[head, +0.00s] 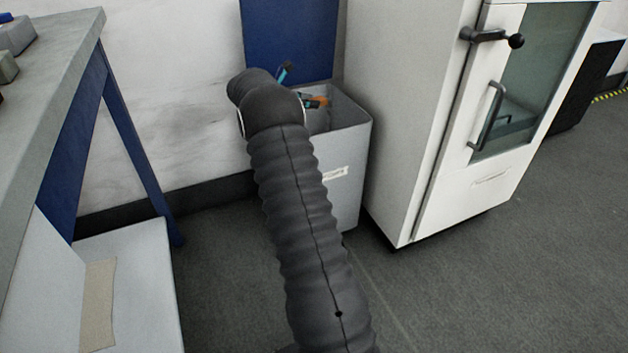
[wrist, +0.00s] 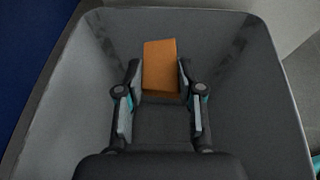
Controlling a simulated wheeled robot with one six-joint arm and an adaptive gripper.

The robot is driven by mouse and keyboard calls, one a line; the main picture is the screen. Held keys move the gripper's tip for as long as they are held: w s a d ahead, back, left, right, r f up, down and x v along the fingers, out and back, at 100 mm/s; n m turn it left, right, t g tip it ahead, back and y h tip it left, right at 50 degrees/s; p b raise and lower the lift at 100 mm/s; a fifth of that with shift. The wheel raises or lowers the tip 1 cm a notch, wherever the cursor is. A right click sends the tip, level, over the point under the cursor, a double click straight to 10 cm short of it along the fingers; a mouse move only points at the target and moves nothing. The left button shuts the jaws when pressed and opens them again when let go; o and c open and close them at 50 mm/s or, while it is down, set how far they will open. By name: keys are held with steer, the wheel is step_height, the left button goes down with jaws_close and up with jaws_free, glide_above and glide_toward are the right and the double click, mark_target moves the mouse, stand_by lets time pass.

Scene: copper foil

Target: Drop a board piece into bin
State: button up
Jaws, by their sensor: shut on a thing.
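The board piece (wrist: 160,65) is a flat orange-brown rectangle in the wrist view. My gripper (wrist: 160,78) is shut on it, one finger on each side. In the head view a small orange part of the piece (head: 320,101) shows at the gripper, partly hidden by my arm. The bin (head: 347,160) is a grey open-topped box with a pale label on its front. The gripper and piece are over its opening. In the wrist view the bin's grey walls (wrist: 80,95) surround the piece. The height of the piece above the bin floor cannot be told.
A tall white cabinet (head: 410,120) with a glass door stands right beside the bin. A blue panel (head: 290,35) is behind the bin. A grey-topped bench (head: 60,60) with blue legs stands at the left. Dark floor (head: 480,290) is clear at the front right.

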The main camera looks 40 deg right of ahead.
steer(key=shift+f, duration=0.1)
steer(key=o, duration=1.2)
steer(key=shift+c, duration=0.2)
steer(key=v, duration=1.2)
